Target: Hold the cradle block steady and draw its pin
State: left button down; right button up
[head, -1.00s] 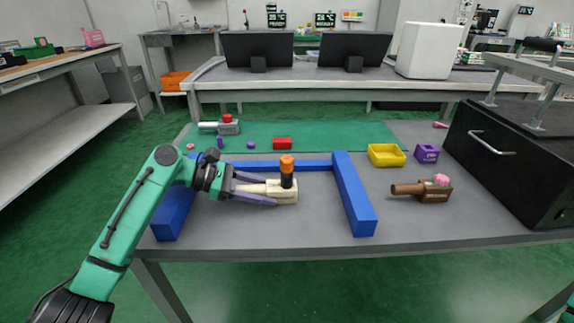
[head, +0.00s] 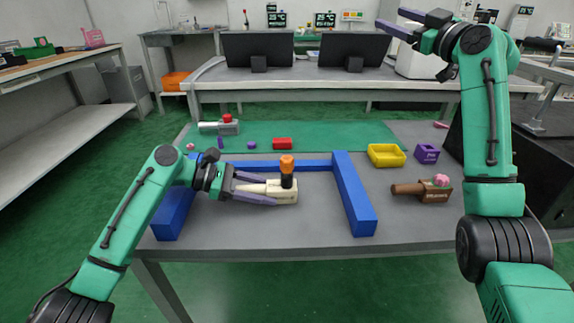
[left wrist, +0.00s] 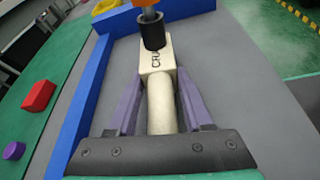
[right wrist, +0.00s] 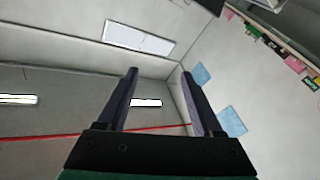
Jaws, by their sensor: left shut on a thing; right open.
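The cream cradle block (head: 285,197) sits on the grey table between the arms of a blue frame. Its label shows in part in the left wrist view, on the block (left wrist: 158,62). A pin with an orange top (head: 287,165) and a black collar (head: 287,181) stands upright in the block. My left gripper (head: 272,192) is shut on the block's cream handle (left wrist: 160,105), with a purple finger on each side. My right gripper (head: 388,22) is raised high above the table's right side, open and empty. Its fingers (right wrist: 160,85) show only walls and ceiling between them.
The blue frame (head: 355,195) walls the block at left, back and right. A brown block with a pink knob (head: 434,192), a yellow bin (head: 386,155) and a purple box (head: 427,153) stand right. A grey red-topped fixture (head: 228,125) and a red block (head: 283,144) lie behind.

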jog(key=a+f+n+g+y, duration=0.1)
jog(key=a+f+n+g, duration=0.15)
jog(key=a, duration=0.55)
jog(key=a+f+n+g+y, duration=0.1)
jog(key=a+f+n+g, duration=0.2)
jog(key=a, duration=0.5)
jog(key=n+g+h, duration=0.3)
jog(key=g+h, duration=0.8)
jog(key=g, duration=0.1)
send_over(287, 171)
jog(key=shift+t, duration=0.25)
notch_tip(287, 171, down, 12)
jog(key=shift+w+r, duration=0.1)
jog(key=shift+r, duration=0.1)
jog(key=shift+d+f, duration=0.1)
jog(key=shift+f, duration=0.15)
jog(key=f, duration=0.3)
jog(key=w+f, duration=0.1)
jog(key=f, duration=0.7)
jog(key=shift+w+f, duration=0.2)
grip_shut()
